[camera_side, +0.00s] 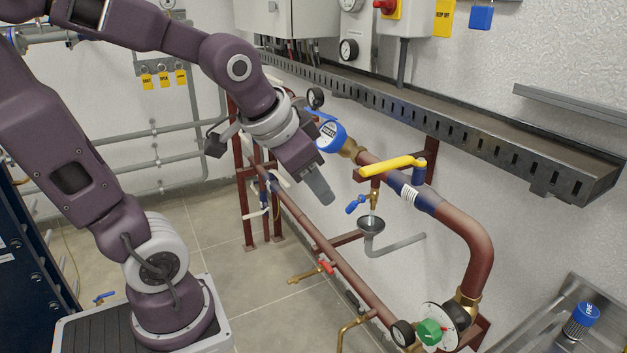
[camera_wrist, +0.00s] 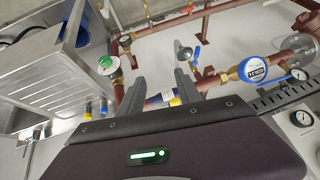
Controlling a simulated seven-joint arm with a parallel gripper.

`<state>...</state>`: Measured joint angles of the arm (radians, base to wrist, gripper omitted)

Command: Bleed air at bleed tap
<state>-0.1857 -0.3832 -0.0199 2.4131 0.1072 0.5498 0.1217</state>
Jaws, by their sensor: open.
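The bleed tap is a small brass tap with a blue handle (camera_side: 356,204), hanging below the pipe with the long yellow lever (camera_side: 392,167). A dark funnel (camera_side: 371,224) sits right under it, with a pale strip between tap and funnel. My gripper (camera_side: 321,190) is open and empty, left of the tap and slightly above it in the side view, apart from it. In the wrist view the blue handle (camera_wrist: 196,53) and funnel (camera_wrist: 185,52) show just beyond the right finger of my gripper (camera_wrist: 158,82). The fingers hide part of the pipe.
A blue round meter (camera_side: 330,133) sits on the pipe near my wrist. A slotted cable tray (camera_side: 450,125) runs along the wall above. A lower red-brown pipe (camera_side: 318,240) carries a red-handled valve (camera_side: 326,267). A green-capped fitting (camera_side: 430,331) stands at the lower right.

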